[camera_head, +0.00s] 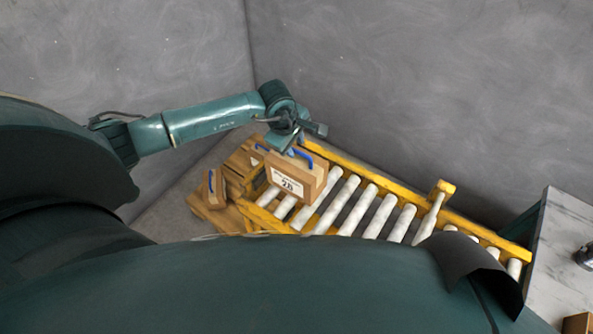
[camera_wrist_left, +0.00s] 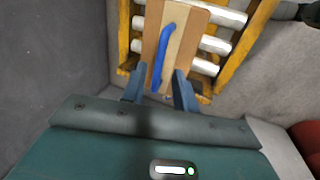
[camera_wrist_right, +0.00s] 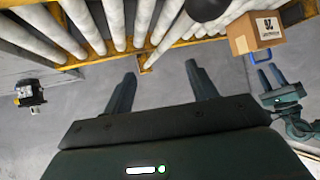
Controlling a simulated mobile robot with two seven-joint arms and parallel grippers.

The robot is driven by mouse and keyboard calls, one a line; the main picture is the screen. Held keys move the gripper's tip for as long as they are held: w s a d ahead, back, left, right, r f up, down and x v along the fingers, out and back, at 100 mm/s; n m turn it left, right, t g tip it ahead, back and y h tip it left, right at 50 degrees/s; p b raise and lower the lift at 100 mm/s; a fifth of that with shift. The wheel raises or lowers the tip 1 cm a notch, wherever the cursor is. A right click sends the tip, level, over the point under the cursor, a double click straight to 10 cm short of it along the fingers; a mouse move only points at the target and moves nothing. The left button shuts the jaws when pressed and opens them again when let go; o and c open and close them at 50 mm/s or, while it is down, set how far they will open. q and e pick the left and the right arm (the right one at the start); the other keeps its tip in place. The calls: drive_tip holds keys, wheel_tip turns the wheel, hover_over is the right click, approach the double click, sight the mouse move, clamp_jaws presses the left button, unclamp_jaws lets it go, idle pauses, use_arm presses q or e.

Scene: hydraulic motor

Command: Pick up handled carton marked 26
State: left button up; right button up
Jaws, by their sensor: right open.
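The handled carton marked 26 (camera_head: 300,178) is a brown box with a white label and a blue handle. It stands on the near left end of a roller conveyor. In the left wrist view its top (camera_wrist_left: 176,35) and blue handle lie just ahead of the fingers. My left gripper (camera_head: 291,144) is open and empty just above the handle; the right wrist view shows its fingers close to it but apart. My right gripper (camera_wrist_right: 160,85) is open and empty over bare floor in the right wrist view, beside the conveyor. The carton (camera_wrist_right: 256,33) shows there upside down.
The yellow-framed conveyor (camera_head: 488,237) with white rollers runs right. A marble-topped table (camera_head: 565,240) is at right. Grey walls stand behind.

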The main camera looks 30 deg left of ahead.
sight(295, 150)
use_arm(q)
drive_tip(key=shift+a+p+x, duration=0.1)
drive_tip(key=shift+p+x, duration=0.1)
drive_tip(key=shift+x, duration=1.1)
drive_tip(key=shift+a+p+x, duration=0.15)
drive_tip(key=shift+p+x, duration=0.05)
drive_tip(key=shift+x, duration=1.15)
drive_tip(key=shift+w, duration=0.1)
drive_tip(key=shift+c, duration=0.2)
clamp_jaws()
drive_tip(key=shift+a, duration=0.1)
drive_tip(key=shift+w+r, duration=0.2)
drive_tip(key=shift+r, duration=0.05)
